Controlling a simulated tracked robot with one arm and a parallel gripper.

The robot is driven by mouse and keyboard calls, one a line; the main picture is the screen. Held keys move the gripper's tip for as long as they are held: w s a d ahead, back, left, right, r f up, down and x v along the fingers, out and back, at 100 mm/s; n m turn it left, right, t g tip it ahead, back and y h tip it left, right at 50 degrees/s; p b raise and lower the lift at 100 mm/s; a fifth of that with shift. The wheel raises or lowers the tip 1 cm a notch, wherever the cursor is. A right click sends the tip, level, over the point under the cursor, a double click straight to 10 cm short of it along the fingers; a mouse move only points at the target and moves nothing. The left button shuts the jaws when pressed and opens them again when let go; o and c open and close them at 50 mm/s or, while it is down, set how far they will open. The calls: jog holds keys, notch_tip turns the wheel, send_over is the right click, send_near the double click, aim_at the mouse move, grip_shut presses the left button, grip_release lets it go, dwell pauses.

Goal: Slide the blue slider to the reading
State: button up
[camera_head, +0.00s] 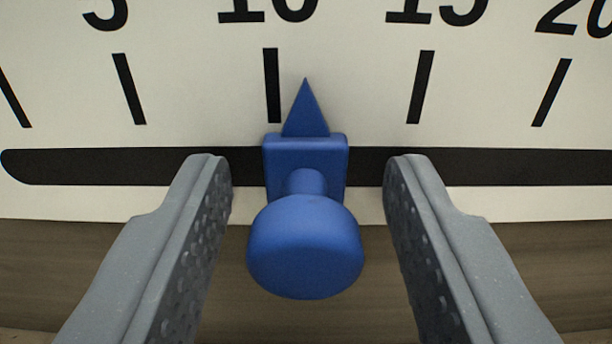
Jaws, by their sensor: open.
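The blue slider (305,245) sits in the dark slot (490,167) of a white scale panel (200,90). It has a square block, a round knob facing me and a pointer tip. The tip points up, a little right of the tick under 10 and well left of the tick under 15. My gripper (310,170) is open, one finger on each side of the slider. Clear gaps show between the knob and both fingers. The reading to be set is not shown in this view.
The slot runs on to the right past the picture edge and ends in a rounded end at the far left. Ticks and the numbers 5, 10, 15 and 20 line the panel above it. A brown wood-like surface (560,265) lies below the panel.

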grip_shut()
jog(key=shift+a+r, duration=0.1)
jog(key=shift+a, duration=0.4)
grip_release()
jog(key=shift+s, duration=0.1)
jog(key=s, duration=1.3)
jog(key=shift+s+d, duration=0.25)
jog(key=shift+s, duration=0.05)
